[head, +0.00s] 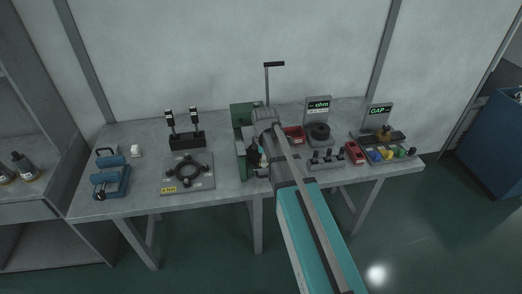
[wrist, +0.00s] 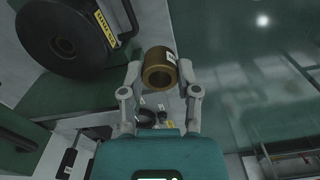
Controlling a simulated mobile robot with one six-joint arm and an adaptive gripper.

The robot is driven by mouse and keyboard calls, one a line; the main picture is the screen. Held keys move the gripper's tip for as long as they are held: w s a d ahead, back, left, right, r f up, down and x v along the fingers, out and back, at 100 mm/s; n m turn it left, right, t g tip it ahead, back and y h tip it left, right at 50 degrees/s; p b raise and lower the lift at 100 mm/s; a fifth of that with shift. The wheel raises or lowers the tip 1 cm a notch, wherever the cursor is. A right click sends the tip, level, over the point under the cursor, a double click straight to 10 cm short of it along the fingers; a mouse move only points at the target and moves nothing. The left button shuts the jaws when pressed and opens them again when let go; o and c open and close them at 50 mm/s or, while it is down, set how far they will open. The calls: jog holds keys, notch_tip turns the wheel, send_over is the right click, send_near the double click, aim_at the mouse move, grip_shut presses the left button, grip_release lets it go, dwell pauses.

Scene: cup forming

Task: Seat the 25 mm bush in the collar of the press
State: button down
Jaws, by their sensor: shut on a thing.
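The bronze bush (wrist: 157,54) is a short hollow cylinder with a small white label, seen between my fingertips in the wrist view. My gripper (wrist: 158,72) is shut on it, one finger at each side. Its bore faces the camera. The green press (head: 241,112) stands at the middle of the bench in the head view, with a black-topped lever above it. My arm covers much of the press, and I cannot make out its collar or the bush there. A large dark round part (wrist: 64,36) with a yellow label shows upper left in the wrist view; I cannot tell what it belongs to.
Left of the press are a plate with a dark ring (head: 187,174), a black stand with two gauges (head: 187,140) and a blue vise (head: 110,180). To the right are an ohm display (head: 318,106), red bins (head: 355,153) and a GAP station (head: 379,112).

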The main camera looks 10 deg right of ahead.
jog(key=d+r+p, duration=0.3)
jog(key=r+p, duration=0.3)
jog(key=r, duration=0.1)
jog(key=shift+s+d+r, duration=0.2)
jog(key=shift+d+r, duration=0.05)
jog(key=shift+d, duration=0.15)
jog(key=shift+w, duration=0.1)
jog(key=shift+w+a+f+b, duration=0.3)
jog(key=shift+w+f+b, duration=1.2)
jog(key=shift+w, duration=0.65)
jog(key=shift+w+a+f+b, duration=0.3)
jog(key=shift+w+f+b, duration=1.15)
jog(key=shift+w, duration=0.7)
jog(key=shift+w+a+f+b, duration=0.3)
jog(key=shift+w+f+b, duration=1.2)
jog(key=shift+w, duration=0.65)
jog(key=shift+f, duration=0.2)
jog(key=shift+w+f+b, duration=0.45)
jog(key=shift+f, duration=0.05)
jog(key=shift+f+b, duration=1.4)
jog(key=shift+f, duration=0.05)
